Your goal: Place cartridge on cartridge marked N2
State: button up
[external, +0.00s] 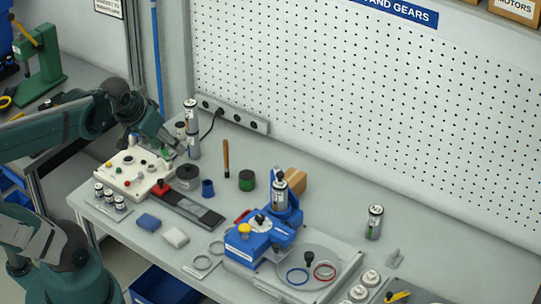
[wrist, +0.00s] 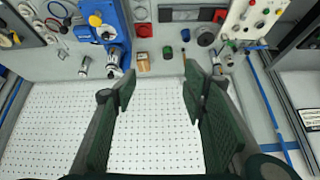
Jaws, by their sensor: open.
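Two silver cartridges stand stacked upright; the upper cartridge (external: 190,108) rests on the lower cartridge (external: 193,146) near the pegboard. Another cartridge (external: 279,190) stands upright at the blue fixture (external: 262,240). A dark-and-silver cartridge (external: 375,222) stands alone at the right. Their labels are too small to read, so I cannot tell which is N2. My gripper (external: 168,147) is just left of the stack, apart from it. In the wrist view my gripper (wrist: 160,78) has its fingers wide apart with nothing between them.
A white control panel (external: 137,172) lies under my gripper. A power strip (external: 232,114) runs along the pegboard (external: 360,110). A wooden block (external: 294,180) stands behind the blue fixture. Small cells (external: 109,197) sit at the left edge.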

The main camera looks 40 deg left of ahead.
jog(key=shift+s+d+f+n, duration=0.3)
jog(key=shift+s+f, duration=0.25)
jog(key=shift+s, duration=0.25)
